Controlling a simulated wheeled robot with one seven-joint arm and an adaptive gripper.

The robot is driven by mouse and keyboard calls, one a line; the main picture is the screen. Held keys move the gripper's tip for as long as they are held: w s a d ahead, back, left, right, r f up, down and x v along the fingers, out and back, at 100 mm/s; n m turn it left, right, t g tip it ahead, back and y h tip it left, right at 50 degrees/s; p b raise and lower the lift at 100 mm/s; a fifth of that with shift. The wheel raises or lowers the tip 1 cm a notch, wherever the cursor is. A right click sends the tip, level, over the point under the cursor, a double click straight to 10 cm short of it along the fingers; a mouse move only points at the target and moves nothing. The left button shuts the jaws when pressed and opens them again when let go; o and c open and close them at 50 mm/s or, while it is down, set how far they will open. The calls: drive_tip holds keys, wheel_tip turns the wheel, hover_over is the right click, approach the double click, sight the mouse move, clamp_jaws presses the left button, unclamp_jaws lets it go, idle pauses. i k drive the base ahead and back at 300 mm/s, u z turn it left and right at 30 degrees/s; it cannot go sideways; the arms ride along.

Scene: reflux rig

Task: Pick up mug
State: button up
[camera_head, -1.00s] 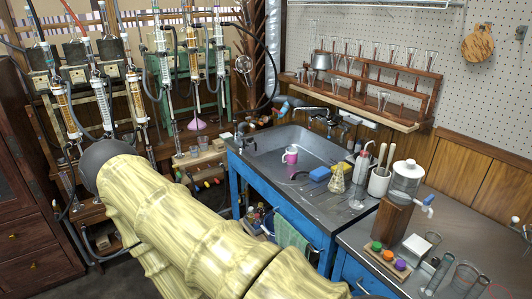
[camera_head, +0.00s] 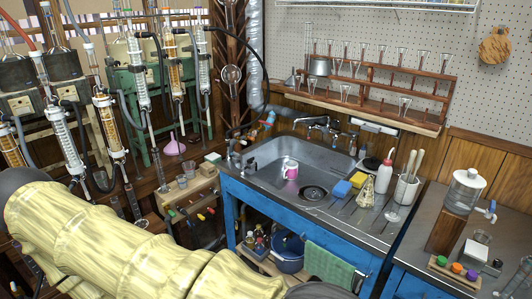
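A small pink and white mug (camera_head: 291,170) stands in the basin of the metal sink (camera_head: 255,157), near its middle and behind the round drain. Nothing touches it that I can see. My arm, in a pale yellow ribbed cover, fills the lower left of the head view. My gripper is not in view, so I cannot see its fingers or whether it holds anything.
The sink sits in a blue bench (camera_head: 290,217). A faucet (camera_head: 318,122) rises behind. Glassware rigs (camera_head: 112,130) crowd the left.

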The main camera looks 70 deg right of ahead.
sight(289, 172)
drive_tip(key=i, duration=1.55)
drive_tip(key=z, duration=3.1)
drive_tip(key=i, duration=0.8)
drive_tip(key=z, duration=0.05)
